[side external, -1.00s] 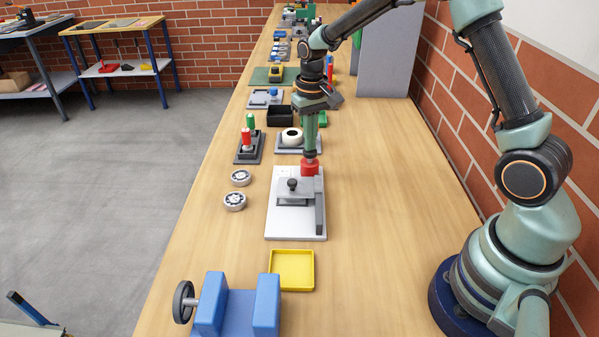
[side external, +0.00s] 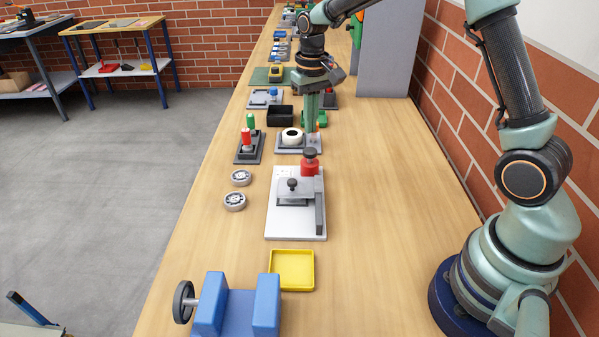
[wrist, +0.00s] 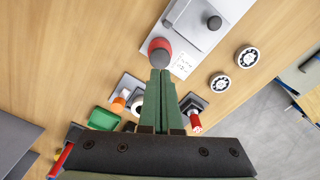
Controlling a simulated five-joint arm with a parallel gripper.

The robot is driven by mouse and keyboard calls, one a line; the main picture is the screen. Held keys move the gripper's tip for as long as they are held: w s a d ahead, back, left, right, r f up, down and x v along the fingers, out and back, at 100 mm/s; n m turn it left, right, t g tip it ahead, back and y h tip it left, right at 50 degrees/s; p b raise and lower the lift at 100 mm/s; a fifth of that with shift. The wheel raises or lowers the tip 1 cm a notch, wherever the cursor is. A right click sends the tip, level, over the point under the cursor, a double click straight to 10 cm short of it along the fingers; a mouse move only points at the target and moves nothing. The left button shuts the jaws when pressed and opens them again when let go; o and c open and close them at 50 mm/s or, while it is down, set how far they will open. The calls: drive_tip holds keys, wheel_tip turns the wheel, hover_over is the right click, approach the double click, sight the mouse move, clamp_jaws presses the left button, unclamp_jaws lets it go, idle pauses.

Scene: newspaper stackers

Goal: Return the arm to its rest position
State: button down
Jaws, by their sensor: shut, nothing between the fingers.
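My gripper (side external: 311,137) is shut and empty. It points down beyond the white board (side external: 280,228), its fingertips apart from the red cylinder with a dark knob (side external: 309,166) at the board's far end. In the wrist view, the closed green fingers (wrist: 160,85) end just below the red knobbed piece (wrist: 159,48) in the picture. The board also carries a grey plate with a small dark knob (side external: 292,185) and a dark upright bar along its right side.
A yellow tray (side external: 293,284) and blue vise (side external: 265,305) stand nearer. Two round metal parts (side external: 235,200) lie left of the board. A white roll (side external: 292,136), black bin (side external: 280,115) and red and green cylinders (side external: 246,138) stand beyond. The right side of the bench is mostly clear.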

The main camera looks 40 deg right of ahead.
drive_tip(key=s+a+r+n+t, duration=0.1)
drive_tip(key=s+a+r+t, duration=0.15)
drive_tip(key=s+r, duration=0.6)
drive_tip(key=s+a+r+n+t, duration=0.1)
drive_tip(key=s+r+n+t, duration=0.1)
drive_tip(key=s, duration=0.7)
drive_tip(key=shift+s+a+r+t, duration=0.3)
drive_tip(key=shift+r+t, duration=0.1)
drive_tip(key=shift+t, duration=0.15)
drive_tip(key=shift+w, duration=0.1)
drive_tip(key=w+d+m+g, duration=0.2)
drive_tip(key=w+g, duration=0.1)
drive_tip(key=w, duration=0.7)
drive_tip(key=shift+w+d+f+m+g, duration=0.15)
drive_tip(key=shift+w+d+f+g, duration=0.25)
drive_tip(key=shift+w+f, duration=1.5)
drive_tip(key=shift+w+d+f+m+g, duration=0.25)
drive_tip(key=shift+w+f+g, duration=0.35)
drive_tip(key=shift+f, duration=2.5)
drive_tip(key=shift+w+d+f+m+g, duration=0.1)
drive_tip(key=shift+w+d+f+g, duration=0.25)
drive_tip(key=shift+w+f, duration=1.65)
